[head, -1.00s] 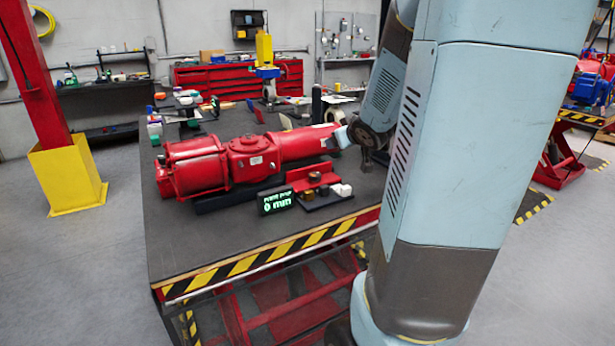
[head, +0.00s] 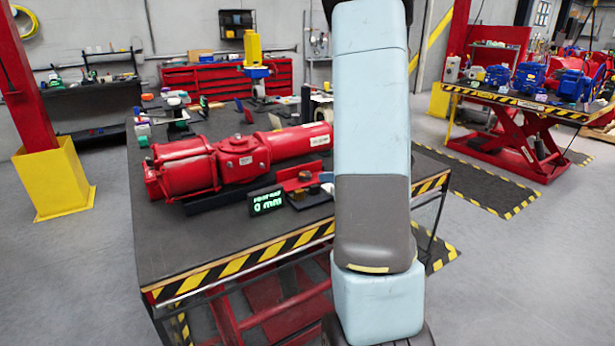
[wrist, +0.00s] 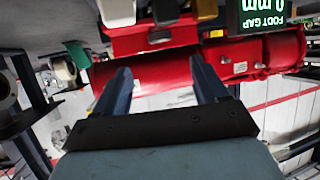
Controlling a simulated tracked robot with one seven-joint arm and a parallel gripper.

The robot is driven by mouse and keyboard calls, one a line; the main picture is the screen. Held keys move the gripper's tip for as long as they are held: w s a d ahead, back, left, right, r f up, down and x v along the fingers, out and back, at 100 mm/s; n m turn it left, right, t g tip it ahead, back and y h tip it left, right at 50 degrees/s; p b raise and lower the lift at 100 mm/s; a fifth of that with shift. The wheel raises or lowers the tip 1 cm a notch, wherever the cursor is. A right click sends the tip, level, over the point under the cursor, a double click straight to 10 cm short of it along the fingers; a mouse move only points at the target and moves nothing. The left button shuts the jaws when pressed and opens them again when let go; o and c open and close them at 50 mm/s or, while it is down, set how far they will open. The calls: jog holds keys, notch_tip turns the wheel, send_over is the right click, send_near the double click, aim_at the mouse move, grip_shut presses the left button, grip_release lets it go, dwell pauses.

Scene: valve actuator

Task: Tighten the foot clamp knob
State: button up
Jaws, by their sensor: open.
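The red valve actuator (head: 235,162) lies on the dark workbench (head: 190,245) in the head view. In front of its right part is a small red angled bracket (head: 302,173) with small round parts. The same bracket shows at the top of the wrist view (wrist: 125,44), with a round dark metal piece (wrist: 160,37) on its face. I cannot tell which round part is the foot clamp knob. My gripper (wrist: 162,78) is open, its two blue fingers apart and empty, pointing toward the bracket and red actuator body. In the head view my arm hides most of the gripper.
A black display (head: 267,201) with green text stands left of the bracket; in the wrist view (wrist: 262,15) it reads FOOT GAP 0 mm. A yellow tool stand (head: 256,65) is behind the actuator. The bench front edge is clear. Another red lift table (head: 520,140) stands right.

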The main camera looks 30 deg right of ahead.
aim_at(308, 174)
jog(key=x, duration=1.1)
jog(key=c, duration=1.1)
